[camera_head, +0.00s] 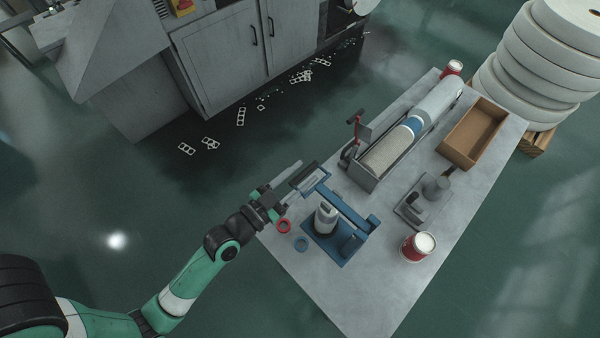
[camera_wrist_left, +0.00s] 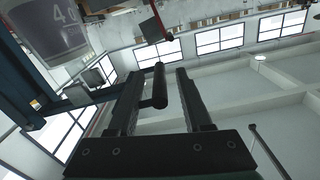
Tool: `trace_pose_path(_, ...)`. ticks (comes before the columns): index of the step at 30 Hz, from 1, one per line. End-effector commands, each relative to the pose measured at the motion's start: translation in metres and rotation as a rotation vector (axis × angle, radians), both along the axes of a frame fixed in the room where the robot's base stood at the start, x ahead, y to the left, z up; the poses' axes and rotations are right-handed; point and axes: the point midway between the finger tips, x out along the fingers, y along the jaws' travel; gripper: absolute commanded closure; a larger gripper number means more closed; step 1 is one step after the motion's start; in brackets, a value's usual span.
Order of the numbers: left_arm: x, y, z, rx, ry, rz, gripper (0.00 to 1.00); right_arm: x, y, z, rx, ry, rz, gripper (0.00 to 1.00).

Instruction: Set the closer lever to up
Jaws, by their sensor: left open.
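The closer is a blue fixture (camera_head: 330,245) on the near left part of the grey table, with a pale cylinder (camera_head: 326,216) standing in it. Its blue lever arm (camera_head: 345,207) reaches toward the table's left edge. In the left wrist view, the dark round handle (camera_wrist_left: 160,86) shows between the two fingers. My left gripper (camera_head: 301,178) is open around the handle, and its fingers also fill the wrist view (camera_wrist_left: 158,92). I cannot tell whether either finger touches the handle. My right gripper is not in view.
A red ring (camera_head: 283,226) and a blue ring (camera_head: 301,244) lie beside the fixture. A grey trough (camera_head: 366,179), a grey press (camera_head: 421,211), a red-and-white can (camera_head: 418,246) and a cardboard box (camera_head: 472,133) stand on the table. The near table end is clear.

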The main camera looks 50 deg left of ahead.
Motion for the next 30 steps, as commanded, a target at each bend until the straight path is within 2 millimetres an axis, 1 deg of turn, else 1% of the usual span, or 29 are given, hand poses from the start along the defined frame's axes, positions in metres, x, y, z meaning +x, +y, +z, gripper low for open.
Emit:
trace_pose_path(3, -0.0003, -0.0001, -0.0003, 0.000, 0.000, 0.000, 0.50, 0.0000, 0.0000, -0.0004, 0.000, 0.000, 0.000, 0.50)
trace_pose_path(5, -0.0004, -0.0001, -0.0003, 0.000, 0.000, 0.000, 0.61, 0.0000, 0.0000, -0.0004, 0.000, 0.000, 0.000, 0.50)
trace_pose_path(9, -0.0005, -0.0001, -0.0003, 0.000, 0.000, 0.000, 0.86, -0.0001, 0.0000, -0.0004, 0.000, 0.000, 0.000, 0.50)
trace_pose_path(11, -0.0006, -0.0001, -0.0003, 0.000, 0.000, 0.000, 0.97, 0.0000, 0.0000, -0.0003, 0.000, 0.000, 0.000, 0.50)
trace_pose_path(12, -0.0006, 0.0000, -0.0003, 0.000, 0.000, 0.000, 1.00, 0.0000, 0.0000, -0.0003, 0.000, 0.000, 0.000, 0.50)
trace_pose_path(30, -0.0007, 0.0002, -0.0002, 0.000, 0.000, 0.000, 1.00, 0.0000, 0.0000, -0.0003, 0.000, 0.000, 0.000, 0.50)
